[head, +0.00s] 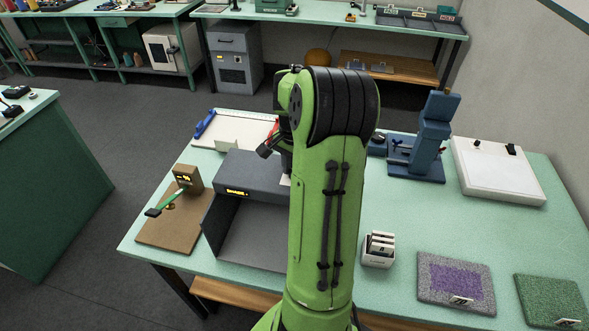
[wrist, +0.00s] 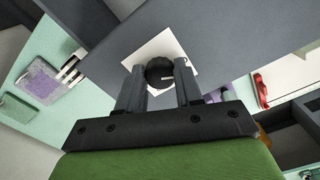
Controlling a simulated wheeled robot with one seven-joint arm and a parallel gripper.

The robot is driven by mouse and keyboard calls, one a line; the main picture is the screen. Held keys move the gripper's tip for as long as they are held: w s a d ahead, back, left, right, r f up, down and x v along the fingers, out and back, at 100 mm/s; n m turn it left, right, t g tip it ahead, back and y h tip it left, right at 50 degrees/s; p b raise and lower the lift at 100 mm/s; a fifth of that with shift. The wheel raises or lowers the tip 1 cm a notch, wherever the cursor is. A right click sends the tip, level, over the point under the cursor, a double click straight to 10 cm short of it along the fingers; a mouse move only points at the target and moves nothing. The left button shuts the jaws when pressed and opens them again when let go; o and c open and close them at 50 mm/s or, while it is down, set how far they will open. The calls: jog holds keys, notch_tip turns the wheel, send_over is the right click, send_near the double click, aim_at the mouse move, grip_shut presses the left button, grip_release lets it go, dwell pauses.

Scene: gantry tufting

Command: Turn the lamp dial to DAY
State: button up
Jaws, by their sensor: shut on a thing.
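The lamp dial (wrist: 160,73) is a round black knob with a pale pointer mark, set on a white square plate (wrist: 159,47) on top of a dark grey box. My gripper (wrist: 158,80) is shut on the dial in the wrist view, with one finger on each side of it. No lettering on the plate is readable, so I cannot tell which setting the dial points to. In the head view the grey box (head: 247,174) shows with a yellow-lit display on its front edge; my arm hides the dial there.
A white card holder (head: 379,249), a purple-and-grey tufted sample (head: 456,281) and a green one (head: 551,300) lie right. A blue press (head: 432,135) and white panel (head: 497,168) stand behind them.

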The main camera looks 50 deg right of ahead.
jog(key=m+b, duration=0.1)
jog(key=m, duration=0.3)
jog(key=shift+d, duration=0.1)
jog(key=shift+m+b, duration=0.7)
jog(key=shift+m, duration=1)
jog(key=o, duration=1)
jog(key=shift+o, duration=0.2)
notch_tip(320, 180, up, 16)
jog(key=p, duration=0.3)
jog(key=shift+f, duration=0.15)
